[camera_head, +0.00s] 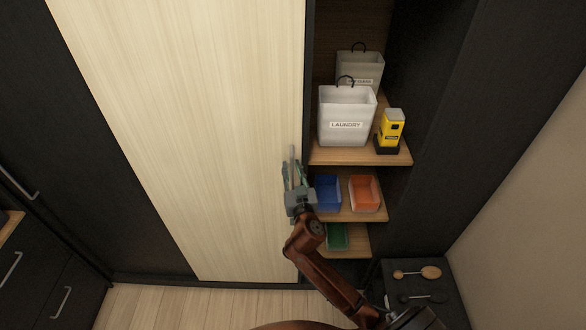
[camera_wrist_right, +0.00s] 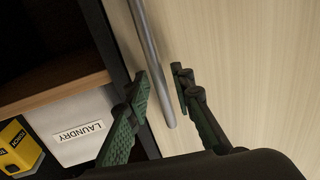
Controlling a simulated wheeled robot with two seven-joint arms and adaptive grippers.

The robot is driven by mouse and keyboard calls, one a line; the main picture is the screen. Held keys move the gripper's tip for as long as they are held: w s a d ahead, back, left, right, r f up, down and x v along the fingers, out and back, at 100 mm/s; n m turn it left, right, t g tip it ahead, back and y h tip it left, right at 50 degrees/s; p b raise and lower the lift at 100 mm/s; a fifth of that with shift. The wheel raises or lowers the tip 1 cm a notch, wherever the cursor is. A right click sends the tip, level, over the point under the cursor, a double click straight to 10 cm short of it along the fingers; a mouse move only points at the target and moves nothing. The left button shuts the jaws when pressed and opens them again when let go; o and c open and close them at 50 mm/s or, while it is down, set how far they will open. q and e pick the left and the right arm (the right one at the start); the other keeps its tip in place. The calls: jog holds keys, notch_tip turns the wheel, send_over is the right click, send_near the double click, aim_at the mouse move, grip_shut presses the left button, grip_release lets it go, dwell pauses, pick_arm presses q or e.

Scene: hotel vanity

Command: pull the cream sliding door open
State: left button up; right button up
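The cream sliding door (camera_head: 190,120) covers the left and middle of the cupboard in the head view. A grey vertical bar handle (camera_head: 293,152) is on it near its right edge; the handle (camera_wrist_right: 152,50) also shows in the right wrist view. My right gripper (camera_head: 292,166) is at the handle's lower end. In the wrist view my right gripper's fingers (camera_wrist_right: 163,88) are apart, one on each side of the bar, with gaps visible. Whether either finger touches the bar I cannot tell. My left gripper is not in view.
Open shelves right of the door hold a white laundry bag (camera_head: 346,112), a second bag (camera_head: 362,72), a yellow device (camera_head: 392,128), and blue (camera_head: 326,194), orange (camera_head: 365,193) and green (camera_head: 337,237) bins. A dark stand (camera_head: 432,284) with brushes is at lower right. Dark drawers (camera_head: 50,275) are at lower left.

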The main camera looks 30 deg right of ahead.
grip_shut()
dwell(0.3)
